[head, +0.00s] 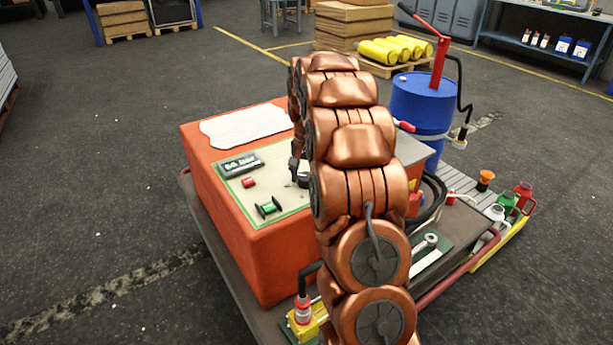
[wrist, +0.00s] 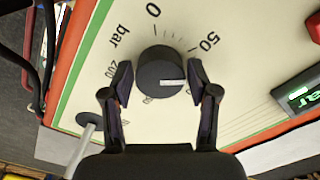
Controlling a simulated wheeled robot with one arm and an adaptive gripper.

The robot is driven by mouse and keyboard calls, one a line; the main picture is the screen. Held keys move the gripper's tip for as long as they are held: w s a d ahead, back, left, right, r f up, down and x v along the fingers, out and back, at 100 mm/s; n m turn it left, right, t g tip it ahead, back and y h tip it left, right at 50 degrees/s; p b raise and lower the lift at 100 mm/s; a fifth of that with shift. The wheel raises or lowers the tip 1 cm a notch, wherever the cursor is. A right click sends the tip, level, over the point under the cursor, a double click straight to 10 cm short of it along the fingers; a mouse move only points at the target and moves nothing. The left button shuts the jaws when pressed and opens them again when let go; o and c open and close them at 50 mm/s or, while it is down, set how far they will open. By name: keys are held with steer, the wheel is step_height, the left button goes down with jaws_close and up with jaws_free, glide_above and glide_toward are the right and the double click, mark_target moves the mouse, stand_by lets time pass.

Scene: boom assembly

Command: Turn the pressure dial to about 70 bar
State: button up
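The pressure dial (wrist: 160,72) is a round black knob with a white pointer line, on a cream panel. The pointer aims right, past the 50 mark on the side away from 0. The lower scale is partly hidden by the right finger. In the wrist view my gripper (wrist: 160,78) has one finger on each side of the knob, very close to its sides. Contact is not clear. In the head view the dial (head: 304,181) shows as a small dark shape beside my arm, with my gripper (head: 297,168) mostly hidden behind my arm.
The panel lies on an orange-red housing (head: 225,235), with a display (head: 241,164), a red button (head: 249,182) and a green-black part (head: 268,207). In the wrist view a grey lever (wrist: 85,140) stands lower left. A blue drum (head: 420,110) stands behind.

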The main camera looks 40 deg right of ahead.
mark_target(306, 176)
steer(key=shift+o, duration=0.9)
step_height(306, 176, up, 12)
stand_by(0.8)
